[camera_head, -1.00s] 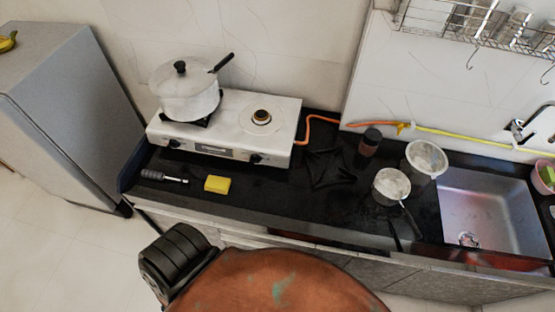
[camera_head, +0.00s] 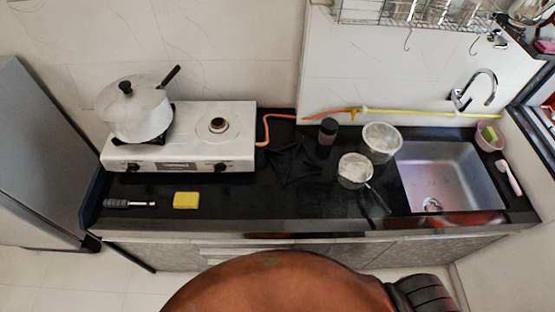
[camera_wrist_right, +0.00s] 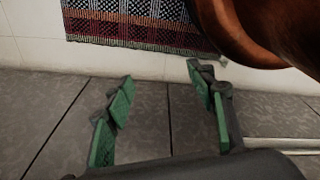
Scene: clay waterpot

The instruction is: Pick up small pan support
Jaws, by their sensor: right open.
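The small pan support (camera_head: 292,164) appears to be the black, thin-armed piece on the black counter, right of the white gas stove (camera_head: 178,136). It is hard to make out against the dark top. In the right wrist view my right gripper (camera_wrist_right: 162,80) is open, with its green-padded fingers spread and nothing between them. The pan support does not show in that view. Neither gripper shows in the head view, so their distance from the support cannot be told.
A lidded white pot (camera_head: 138,110) stands on the left burner. A dark jar (camera_head: 327,131), a strainer (camera_head: 382,138) and a small pan (camera_head: 355,168) stand right of the support, before the sink (camera_head: 450,178). A yellow sponge (camera_head: 186,200) lies left. A woven mat (camera_wrist_right: 140,25) shows in the wrist view.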

